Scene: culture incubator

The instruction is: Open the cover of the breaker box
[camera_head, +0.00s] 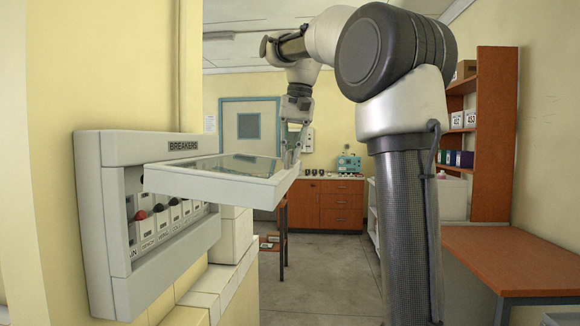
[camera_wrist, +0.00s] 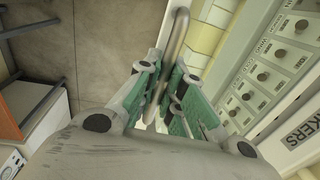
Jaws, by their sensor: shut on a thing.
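The breaker box (camera_head: 98,215), a pale grey case labelled BREAKERS, is mounted on the yellow wall at the left of the head view. Its cover (camera_head: 210,184), a framed panel with a clear pane, stands swung up and out, roughly level, with the switches exposed below. My gripper (camera_head: 291,150) is at the cover's outer edge. In the wrist view, my gripper's green-padded fingers (camera_wrist: 166,98) are closed around the metal handle (camera_wrist: 173,48) of the cover. The exact finger contact is partly hidden. The box's row of knobs (camera_wrist: 262,76) shows at the right there.
White blocks (camera_head: 232,236) sit on a ledge beside the box. A wooden desk (camera_head: 520,262) and shelf (camera_head: 495,135) stand at the right, and an orange cabinet (camera_head: 340,205) at the back. The floor (camera_head: 315,280) between them is clear.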

